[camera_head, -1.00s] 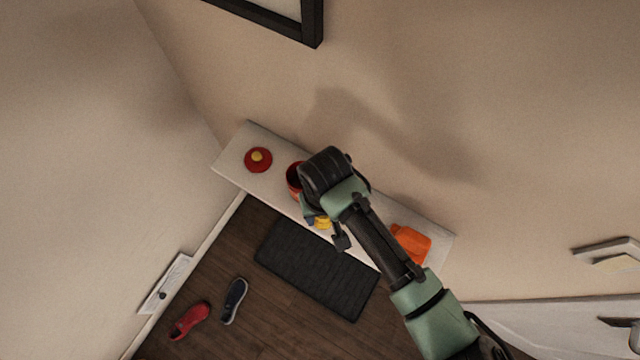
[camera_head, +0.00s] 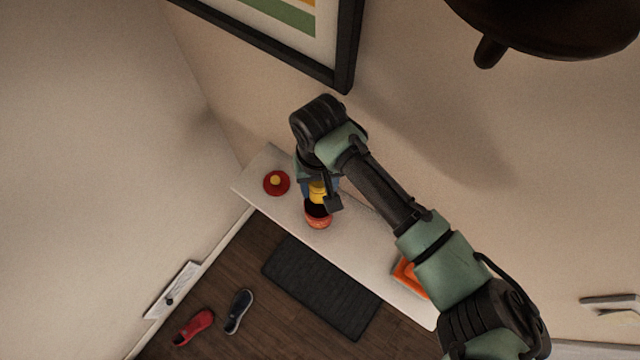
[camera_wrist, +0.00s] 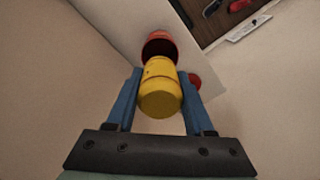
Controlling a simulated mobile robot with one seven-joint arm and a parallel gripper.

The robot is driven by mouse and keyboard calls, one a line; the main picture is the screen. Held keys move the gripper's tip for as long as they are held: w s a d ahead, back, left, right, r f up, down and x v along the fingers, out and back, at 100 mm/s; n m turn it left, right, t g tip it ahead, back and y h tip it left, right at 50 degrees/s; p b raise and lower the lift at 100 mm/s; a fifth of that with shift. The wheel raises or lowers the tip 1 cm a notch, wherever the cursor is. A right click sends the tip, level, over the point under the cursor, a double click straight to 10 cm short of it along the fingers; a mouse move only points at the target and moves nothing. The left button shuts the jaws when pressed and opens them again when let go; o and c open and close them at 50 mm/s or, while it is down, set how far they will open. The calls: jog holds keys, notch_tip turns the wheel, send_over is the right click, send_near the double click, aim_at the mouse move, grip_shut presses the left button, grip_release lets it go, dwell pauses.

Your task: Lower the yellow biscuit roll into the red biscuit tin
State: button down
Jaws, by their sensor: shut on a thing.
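The yellow biscuit roll (camera_head: 318,191) is held upright or nearly so in my gripper (camera_head: 322,192), above the shelf. In the wrist view the roll (camera_wrist: 160,92) sits between the two blue fingers of my gripper (camera_wrist: 160,100). The red biscuit tin (camera_head: 318,219) stands open on the white shelf, its dark inside showing. It also shows in the wrist view (camera_wrist: 160,40), just beyond the roll's far end. The roll overlaps the tin's rim in both views; I cannot tell whether its lower end is inside the tin or above it.
A red lid with a yellow knob (camera_head: 276,183) lies on the white shelf (camera_head: 262,166), left of the tin. An orange item (camera_head: 408,278) lies at the shelf's right end, partly behind my arm. A framed picture (camera_head: 345,60) hangs on the wall above. Shoes and a dark mat (camera_head: 322,288) are on the floor.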

aim_at(319, 183)
jog(key=shift+r+p, duration=0.15)
jog(key=shift+p, duration=0.2)
notch_tip(319, 183, down, 10)
jog(key=b, duration=0.4)
jog(key=shift+s+r+b, duration=0.25)
jog(key=shift+s+b, duration=0.15)
jog(key=shift+s, duration=0.05)
dwell(0.3)
jog(key=shift+c, duration=1)
grip_release()
jog(key=r, duration=0.4)
jog(key=r+b, duration=0.1)
jog(key=r, duration=0.9)
jog(key=shift+w+r+b, duration=0.25)
jog(key=shift+b, duration=0.15)
